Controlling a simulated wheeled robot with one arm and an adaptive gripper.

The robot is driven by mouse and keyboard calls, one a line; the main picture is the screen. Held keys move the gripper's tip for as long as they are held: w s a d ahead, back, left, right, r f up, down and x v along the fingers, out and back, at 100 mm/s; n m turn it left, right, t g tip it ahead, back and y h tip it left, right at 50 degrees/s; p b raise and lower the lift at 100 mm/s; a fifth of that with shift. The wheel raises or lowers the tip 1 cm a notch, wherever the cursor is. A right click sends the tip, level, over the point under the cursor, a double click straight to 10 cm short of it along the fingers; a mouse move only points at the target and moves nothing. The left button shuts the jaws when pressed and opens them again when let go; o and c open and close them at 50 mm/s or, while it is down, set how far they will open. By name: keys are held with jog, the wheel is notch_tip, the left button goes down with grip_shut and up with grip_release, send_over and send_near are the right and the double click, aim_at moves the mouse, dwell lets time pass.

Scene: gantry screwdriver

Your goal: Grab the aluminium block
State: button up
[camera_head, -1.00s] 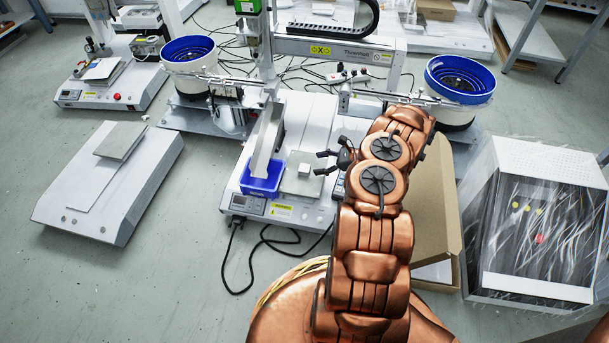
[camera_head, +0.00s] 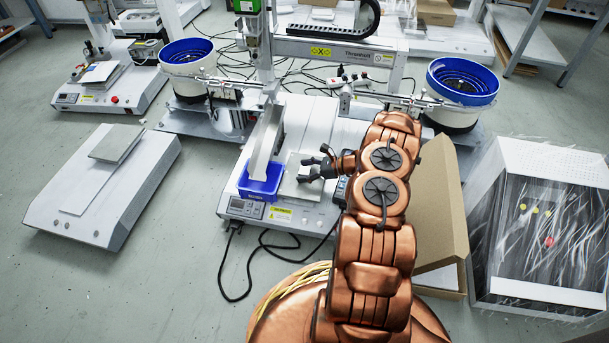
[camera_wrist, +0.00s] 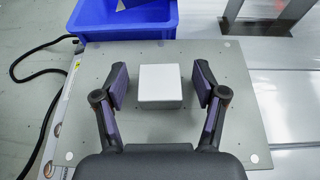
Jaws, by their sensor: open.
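The aluminium block (camera_wrist: 160,84) is a small pale square block on a grey plate (camera_wrist: 250,135) in the wrist view. My gripper (camera_wrist: 160,82) is open, with one dark finger on each side of the block and a visible gap on both sides. In the head view my gripper (camera_head: 303,169) is over the grey plate (camera_head: 291,188) on the machine base.
A blue bin (camera_head: 260,184) stands just left of the plate; it also shows in the wrist view (camera_wrist: 113,20). A grey upright (camera_head: 266,140) rises behind the bin. A cardboard box (camera_head: 440,215) is right of my arm. Blue-rimmed bowl feeders (camera_head: 462,78) stand behind.

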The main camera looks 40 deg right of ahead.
jog(key=shift+c, duration=0.4)
jog(key=c, duration=1.2)
